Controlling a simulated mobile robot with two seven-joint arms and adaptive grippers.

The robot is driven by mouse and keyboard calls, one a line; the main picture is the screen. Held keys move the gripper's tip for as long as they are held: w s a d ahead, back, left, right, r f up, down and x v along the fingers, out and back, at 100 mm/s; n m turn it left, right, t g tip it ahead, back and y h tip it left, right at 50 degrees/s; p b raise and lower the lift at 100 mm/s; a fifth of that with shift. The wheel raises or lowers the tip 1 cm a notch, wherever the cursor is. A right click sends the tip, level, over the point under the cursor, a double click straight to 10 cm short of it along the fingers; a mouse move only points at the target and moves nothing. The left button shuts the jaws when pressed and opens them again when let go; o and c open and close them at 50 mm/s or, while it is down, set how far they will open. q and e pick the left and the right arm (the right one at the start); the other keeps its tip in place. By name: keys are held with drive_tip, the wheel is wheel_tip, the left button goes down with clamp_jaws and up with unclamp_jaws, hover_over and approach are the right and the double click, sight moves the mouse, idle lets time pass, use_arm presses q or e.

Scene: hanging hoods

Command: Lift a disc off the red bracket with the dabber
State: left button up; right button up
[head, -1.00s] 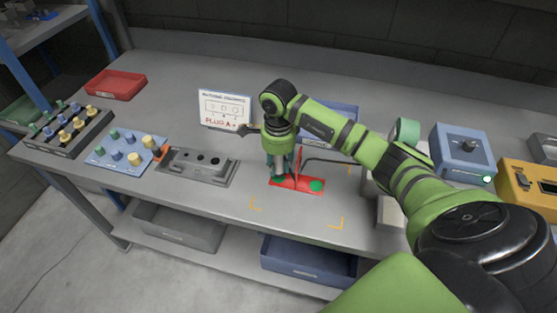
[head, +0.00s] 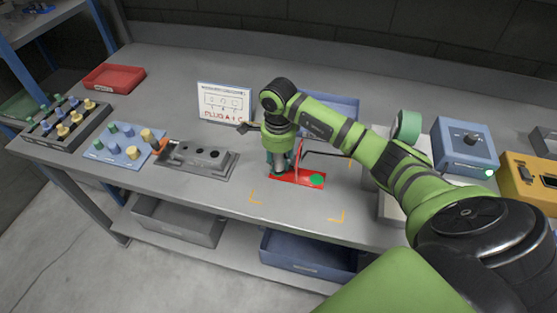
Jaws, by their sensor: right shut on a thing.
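The red bracket (head: 297,177) lies on the bench, with a thin red upright near its middle. A green disc (head: 316,180) lies on its right part. My right gripper (head: 280,164) points straight down over the bracket's left end. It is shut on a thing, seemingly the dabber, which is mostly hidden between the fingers. The left end of the bracket is covered by the gripper, so I cannot tell whether the tip touches a disc there. My left gripper is not in view.
A grey block with holes (head: 198,158) is to the left. A sign (head: 224,102) and a blue bin (head: 332,104) stand behind. The yellow-cornered area in front is clear.

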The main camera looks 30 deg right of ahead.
drive_tip(key=shift+f+b, duration=0.25)
drive_tip(key=shift+b, duration=0.1)
idle(0.4)
drive_tip(key=shift+r, duration=0.1)
idle(0.5)
drive_tip(key=shift+r+p, duration=0.6)
drive_tip(key=shift+r, duration=0.1)
drive_tip(key=shift+r+p, duration=1.65)
drive_tip(key=shift+r, duration=1.15)
